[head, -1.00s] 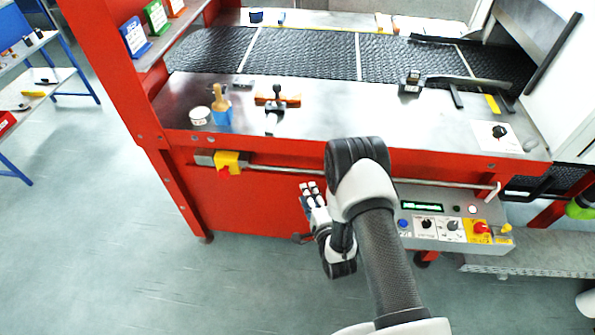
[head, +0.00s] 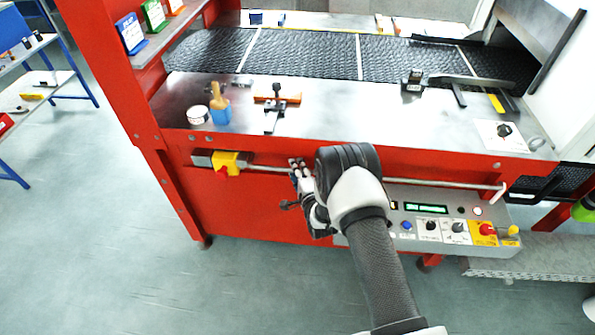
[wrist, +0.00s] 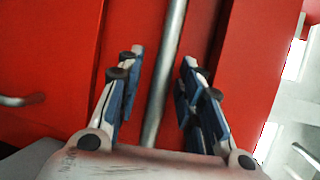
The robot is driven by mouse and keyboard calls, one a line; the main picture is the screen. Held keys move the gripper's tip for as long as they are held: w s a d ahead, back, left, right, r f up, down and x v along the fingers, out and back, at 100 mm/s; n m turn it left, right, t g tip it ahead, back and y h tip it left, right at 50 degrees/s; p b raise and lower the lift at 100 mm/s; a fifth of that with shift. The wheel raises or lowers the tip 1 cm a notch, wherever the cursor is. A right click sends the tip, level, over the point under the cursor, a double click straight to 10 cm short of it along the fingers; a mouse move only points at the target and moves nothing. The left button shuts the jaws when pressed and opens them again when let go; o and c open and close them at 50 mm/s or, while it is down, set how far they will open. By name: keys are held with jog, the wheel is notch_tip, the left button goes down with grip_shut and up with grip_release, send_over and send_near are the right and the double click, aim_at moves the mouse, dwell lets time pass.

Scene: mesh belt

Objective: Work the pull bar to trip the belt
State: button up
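The pull bar (head: 440,184) is a long thin metal rod along the red front of the machine. It runs from a yellow and red switch box (head: 228,163) at the left to a bracket at the right. My gripper (head: 298,165) is at the bar, left of its middle; my wrist hides part of the bar. In the wrist view my gripper (wrist: 165,72) is open, and the bar (wrist: 170,60) passes between the two fingers with a gap on each side. How deep the bar sits between them I cannot tell.
The mesh belt (head: 310,55) lies behind the steel worktop (head: 350,115). A control panel (head: 440,222) with a green display, knobs and a red button is close to the right of my arm. A short metal handle (wrist: 22,100) shows at the wrist view's left. Floor is clear at left.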

grip_shut()
dwell(0.7)
